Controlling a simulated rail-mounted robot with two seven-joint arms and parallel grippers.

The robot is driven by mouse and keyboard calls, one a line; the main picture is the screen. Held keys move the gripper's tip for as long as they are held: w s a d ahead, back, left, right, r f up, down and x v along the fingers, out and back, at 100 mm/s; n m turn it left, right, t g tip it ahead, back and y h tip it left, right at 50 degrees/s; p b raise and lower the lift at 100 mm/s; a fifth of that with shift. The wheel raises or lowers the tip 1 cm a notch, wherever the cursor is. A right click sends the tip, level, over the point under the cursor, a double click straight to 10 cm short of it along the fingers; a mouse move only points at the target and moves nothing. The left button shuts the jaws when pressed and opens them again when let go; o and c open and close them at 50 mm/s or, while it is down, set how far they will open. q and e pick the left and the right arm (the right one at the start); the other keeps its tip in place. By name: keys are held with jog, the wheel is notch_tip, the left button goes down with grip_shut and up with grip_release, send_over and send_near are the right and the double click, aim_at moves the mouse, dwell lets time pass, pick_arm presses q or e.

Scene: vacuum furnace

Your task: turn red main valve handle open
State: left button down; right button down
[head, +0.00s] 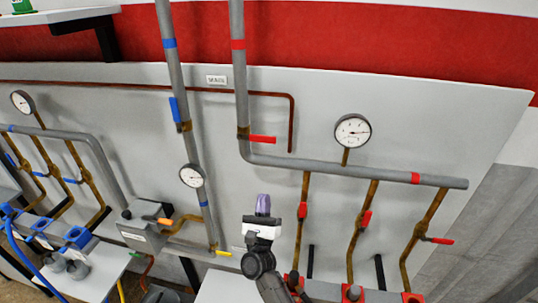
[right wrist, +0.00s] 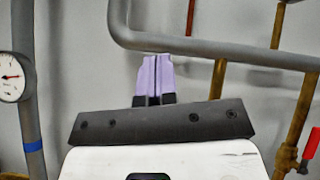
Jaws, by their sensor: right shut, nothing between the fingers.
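The red main valve handle (head: 263,139) sits on the large grey vertical pipe (head: 240,80) with the red band. It points right, crosswise to the pipe, just above the bend. My right gripper (head: 263,204) is below the handle and apart from it, with pale purple fingers pointing up. In the right wrist view the fingers (right wrist: 155,78) are together with nothing between them, in front of the grey pipe bend. The red main handle does not show in that view. My left gripper is in neither view.
Brown branch pipes with smaller red handles (head: 437,240) hang below the grey horizontal pipe (head: 330,168). A round gauge (head: 352,131) stands above it. Left of the main pipe is another grey pipe with a blue handle (head: 175,110) and a gauge (head: 192,175).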

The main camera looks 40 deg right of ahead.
aim_at(256, 138)
jog(key=m+h, duration=0.1)
jog(key=m, duration=0.1)
jog(key=s+m+g, duration=0.1)
jog(key=m, duration=0.1)
jog(key=shift+d+r+m+g+h, duration=0.2)
jog(key=shift+m+g+h, duration=0.1)
jog(key=shift+m+h, duration=0.1)
jog(key=p+x, duration=0.4)
jog(key=x, duration=0.5)
jog(key=shift+d+r, duration=0.1)
jog(key=shift+r, duration=0.3)
notch_tip(256, 138, up, 2)
jog(key=shift+w+d+r+p, duration=0.15)
jog(key=shift+w+d+p, duration=0.05)
jog(key=shift+p, duration=0.4)
jog(key=shift+r+p, duration=0.5)
jog(key=shift+r, duration=0.35)
